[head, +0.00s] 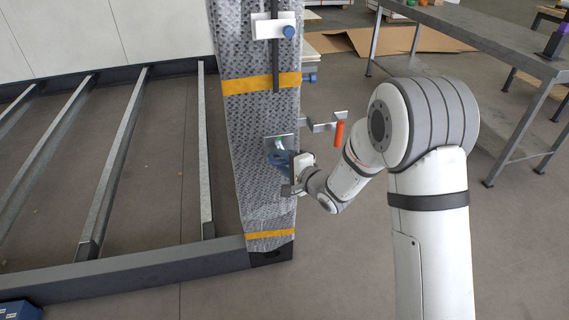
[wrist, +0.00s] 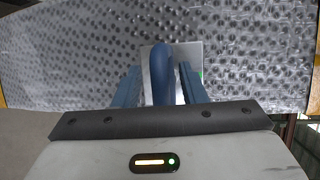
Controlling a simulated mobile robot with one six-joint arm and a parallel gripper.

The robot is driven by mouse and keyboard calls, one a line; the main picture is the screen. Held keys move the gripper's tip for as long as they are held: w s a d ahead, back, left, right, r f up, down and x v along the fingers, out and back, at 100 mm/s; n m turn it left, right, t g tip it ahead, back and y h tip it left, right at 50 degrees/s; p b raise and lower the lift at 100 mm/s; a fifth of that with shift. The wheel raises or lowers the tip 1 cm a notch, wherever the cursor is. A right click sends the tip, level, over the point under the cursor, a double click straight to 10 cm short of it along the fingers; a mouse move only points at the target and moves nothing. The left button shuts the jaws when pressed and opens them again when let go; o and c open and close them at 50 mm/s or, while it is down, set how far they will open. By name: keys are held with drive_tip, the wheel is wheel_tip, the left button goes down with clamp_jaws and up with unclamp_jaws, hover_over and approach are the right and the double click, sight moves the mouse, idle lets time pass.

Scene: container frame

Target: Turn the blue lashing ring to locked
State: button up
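The blue lashing ring (wrist: 162,72) stands out from a flat metal plate (wrist: 193,54) on the wrapped post. In the wrist view it lies between the two blue fingers of my gripper (wrist: 160,88), with narrow gaps on both sides, so the fingers look open around it. A bit of green shows at the plate's right edge. In the head view the plate (head: 284,140) sits on the post's lower half, and my gripper (head: 284,168) reaches it from the right. The ring is hard to tell from the blue fingers there.
The post (head: 247,130) is wrapped in bubbled sheeting with orange straps. An orange-red handle (head: 339,133) on a bracket stands just right of the plate, close to my arm. A white block with a blue knob (head: 288,31) is higher up. A metal table (head: 470,40) stands at right.

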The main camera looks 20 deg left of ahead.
clamp_jaws()
idle(0.3)
drive_tip(key=shift+d, duration=0.15)
